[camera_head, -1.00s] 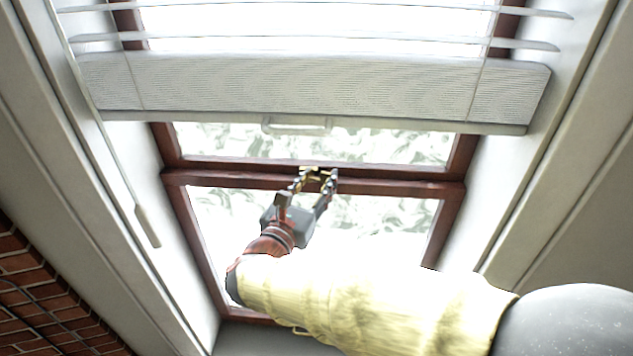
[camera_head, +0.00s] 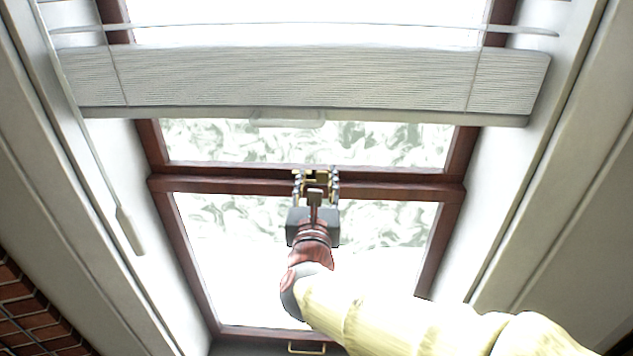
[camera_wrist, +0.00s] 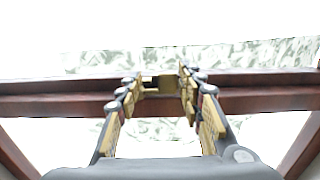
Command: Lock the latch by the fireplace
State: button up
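The brass latch (camera_head: 317,175) sits on the dark red-brown middle rail of the window. In the wrist view the latch (camera_wrist: 158,84) shows as a small brass piece on the rail, between my fingertips. My gripper (camera_head: 316,183) is open at the rail, with one finger on each side of the latch. In the wrist view both fingers of my gripper (camera_wrist: 159,80) reach up to the latch's height, with a gap between them. I cannot tell whether either finger touches the latch. Part of the latch is hidden behind my gripper in the head view.
A white blind (camera_head: 290,77) hangs across the upper window, above the rail. A cord with a grey pull (camera_head: 131,231) hangs at the left. Brickwork (camera_head: 35,315) is at the lower left. A brass handle (camera_head: 306,349) is below the window.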

jog(key=o, duration=0.4)
jog(key=s+a, duration=0.1)
jog(key=s, duration=1.1)
jog(key=shift+a, duration=0.15)
dwell(0.3)
